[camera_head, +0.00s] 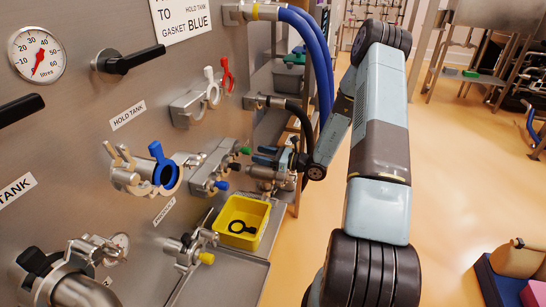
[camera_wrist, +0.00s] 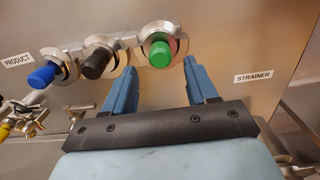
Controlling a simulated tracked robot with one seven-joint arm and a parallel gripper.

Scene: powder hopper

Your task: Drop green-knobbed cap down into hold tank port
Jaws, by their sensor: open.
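The green-knobbed cap (camera_wrist: 160,52) sits at the right end of a metal holder on the panel, beside black- and blue-knobbed caps. Its green knob also shows in the head view (camera_head: 245,150). My gripper (camera_wrist: 158,66) is open and empty, its blue fingers on either side of and just short of the green knob. In the head view my gripper (camera_head: 264,155) is right of the holder. The hold tank port (camera_head: 147,177) is on the panel under its HOLD TANK label, with its clamp hanging open and a blue gasket with an upright tab (camera_head: 157,153) at its mouth.
The black-knobbed cap (camera_wrist: 97,62) and blue-knobbed cap (camera_wrist: 43,76) stand close left of the green one. A yellow bin (camera_head: 262,209) with a black gasket inside sits on a steel shelf below. Blue and black hoses (camera_head: 318,50) hang behind my arm.

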